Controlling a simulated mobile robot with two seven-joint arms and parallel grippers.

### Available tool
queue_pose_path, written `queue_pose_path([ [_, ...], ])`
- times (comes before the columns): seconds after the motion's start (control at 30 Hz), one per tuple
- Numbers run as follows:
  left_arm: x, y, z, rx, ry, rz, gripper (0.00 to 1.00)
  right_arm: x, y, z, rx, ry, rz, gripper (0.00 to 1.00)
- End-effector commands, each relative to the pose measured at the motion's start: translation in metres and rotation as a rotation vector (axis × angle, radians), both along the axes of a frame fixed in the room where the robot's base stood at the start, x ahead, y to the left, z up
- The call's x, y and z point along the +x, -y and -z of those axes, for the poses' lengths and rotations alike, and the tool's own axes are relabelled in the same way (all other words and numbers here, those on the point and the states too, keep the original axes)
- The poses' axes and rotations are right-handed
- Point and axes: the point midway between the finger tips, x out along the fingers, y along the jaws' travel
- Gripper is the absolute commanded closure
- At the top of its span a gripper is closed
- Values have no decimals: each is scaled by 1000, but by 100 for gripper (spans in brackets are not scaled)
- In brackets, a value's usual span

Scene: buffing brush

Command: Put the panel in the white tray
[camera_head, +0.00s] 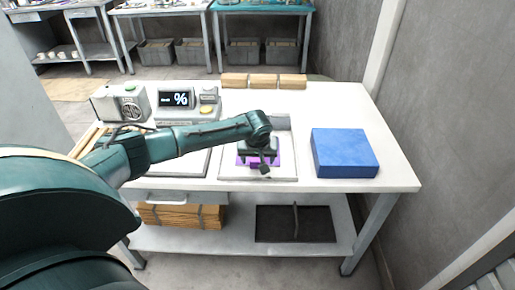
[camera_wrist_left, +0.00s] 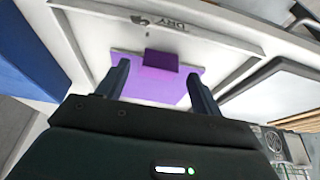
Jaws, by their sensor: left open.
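A flat purple panel (camera_head: 243,161) with a raised purple block lies in a shallow white tray (camera_head: 288,165) at the table's front middle. In the left wrist view the panel (camera_wrist_left: 150,88) is near the tray's edge marked DRY (camera_wrist_left: 225,45). My left gripper (camera_head: 262,169) is over the panel and hides much of it in the head view. In the left wrist view its open fingers (camera_wrist_left: 158,72) stand on either side of the raised block (camera_wrist_left: 161,60), with gaps, holding nothing. My right gripper is in neither view.
A blue block (camera_head: 345,153) stands right of the tray. Another pale tray (camera_head: 190,165) lies to its left, partly under my arm. Devices with a % display (camera_head: 180,99) and several tan blocks (camera_head: 263,81) line the back. The table's right rear is clear.

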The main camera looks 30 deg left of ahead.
Motion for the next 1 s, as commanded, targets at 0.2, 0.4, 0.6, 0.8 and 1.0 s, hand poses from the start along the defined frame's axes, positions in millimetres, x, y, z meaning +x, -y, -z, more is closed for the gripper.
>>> queue_pose_path([
  [0.2,-15,9,-47,0,3,2,33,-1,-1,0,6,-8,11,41],
  [0.4,-26,16,-79,0,1,0,33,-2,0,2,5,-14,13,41],
  [0.6,-33,26,-86,-6,0,24,33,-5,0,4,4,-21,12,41],
  [0.8,-55,99,-24,-95,41,285,33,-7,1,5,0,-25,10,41],
  [1.0,-108,192,35,-225,205,587,33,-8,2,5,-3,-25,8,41],
])
